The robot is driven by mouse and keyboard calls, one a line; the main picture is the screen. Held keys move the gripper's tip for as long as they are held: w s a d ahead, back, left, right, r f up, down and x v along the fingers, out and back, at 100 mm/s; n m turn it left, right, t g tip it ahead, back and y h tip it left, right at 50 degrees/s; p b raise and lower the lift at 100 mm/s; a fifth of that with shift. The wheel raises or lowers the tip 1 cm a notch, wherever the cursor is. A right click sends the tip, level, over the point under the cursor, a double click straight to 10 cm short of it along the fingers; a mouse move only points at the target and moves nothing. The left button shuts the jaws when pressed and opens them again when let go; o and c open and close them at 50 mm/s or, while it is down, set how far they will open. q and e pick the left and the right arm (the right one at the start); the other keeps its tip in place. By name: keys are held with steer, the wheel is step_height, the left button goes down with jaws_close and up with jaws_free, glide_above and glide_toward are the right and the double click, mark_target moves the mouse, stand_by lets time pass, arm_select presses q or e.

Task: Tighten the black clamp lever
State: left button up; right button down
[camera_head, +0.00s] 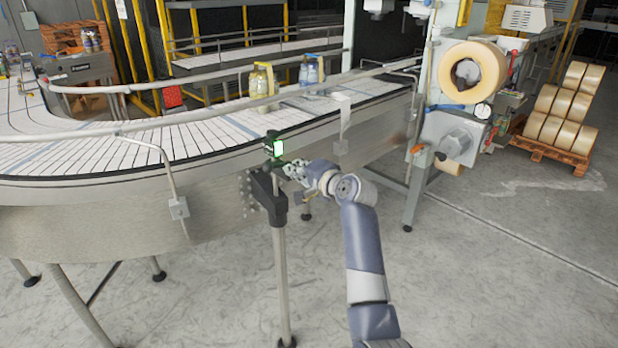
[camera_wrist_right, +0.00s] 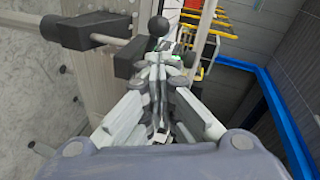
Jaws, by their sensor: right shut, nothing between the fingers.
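The black clamp (camera_head: 268,188) sits on top of a grey upright post beside the conveyor's side in the head view. In the right wrist view the black clamp body (camera_wrist_right: 85,31) is at the upper left, and a black ball knob (camera_wrist_right: 158,26), seemingly the lever's end, stands just beyond my fingertips. My right gripper (camera_head: 292,169) is shut and empty, close to the right of the clamp. In the wrist view its fingers (camera_wrist_right: 163,62) are together, below the knob in the picture; I cannot tell whether they touch it. The lever's shank is mostly hidden. My left gripper is not in view.
A green-lit sensor (camera_head: 278,148) sits just above the clamp. A machine with a tape roll (camera_head: 489,62) stands at right. The floor in front is clear.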

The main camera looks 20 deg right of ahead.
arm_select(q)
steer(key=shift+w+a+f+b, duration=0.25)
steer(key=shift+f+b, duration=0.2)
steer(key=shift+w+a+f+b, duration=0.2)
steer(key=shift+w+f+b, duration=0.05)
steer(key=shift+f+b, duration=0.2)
arm_select(e)
steer(key=a+v, duration=0.1)
steer(key=v, duration=0.6)
steer(key=shift+s+d, duration=0.2)
steer(key=shift+d, duration=0.1)
steer(key=shift+w+a, duration=0.1)
